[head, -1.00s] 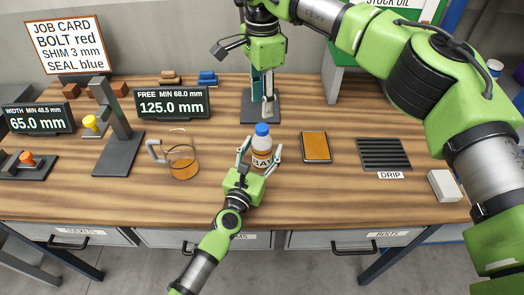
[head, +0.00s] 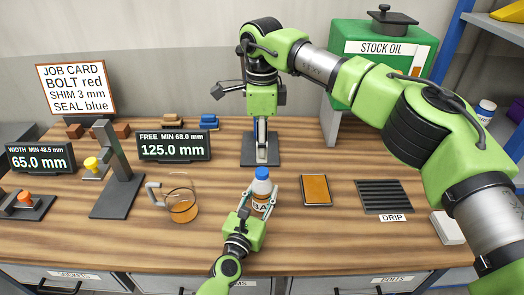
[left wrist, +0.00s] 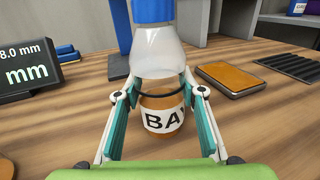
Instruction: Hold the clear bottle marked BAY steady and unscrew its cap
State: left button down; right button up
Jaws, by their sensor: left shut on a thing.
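The clear bottle marked BAY (head: 261,207) stands upright near the front middle of the bench, with amber liquid low in it. Its blue cap (head: 262,173) is on top. My left gripper (head: 259,203) is shut on the bottle from the front. In the left wrist view, its fingers (left wrist: 158,100) lie on both sides of the bottle (left wrist: 160,68), and the cap (left wrist: 153,10) is cut off by the top edge. My right gripper (head: 262,135) points down behind the bottle, above a dark base plate and apart from the cap. Its finger opening is unclear.
A glass jug (head: 183,208) with amber liquid stands left of the bottle. An orange pad (head: 316,190) and a DRIP grate (head: 383,196) lie to the right. A gauge stand (head: 123,165) and display (head: 174,146) stand left. The green STOCK OIL tank (head: 350,75) is behind.

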aim_at(262, 171)
jog(key=m, duration=0.8)
jog(key=shift+m, duration=0.3)
jog(key=m, duration=0.6)
jog(key=shift+m, duration=0.4)
jog(key=m, duration=1.1)
jog(key=shift+m, duration=0.4)
jog(key=m, duration=0.4)
jog(key=shift+f, duration=4)
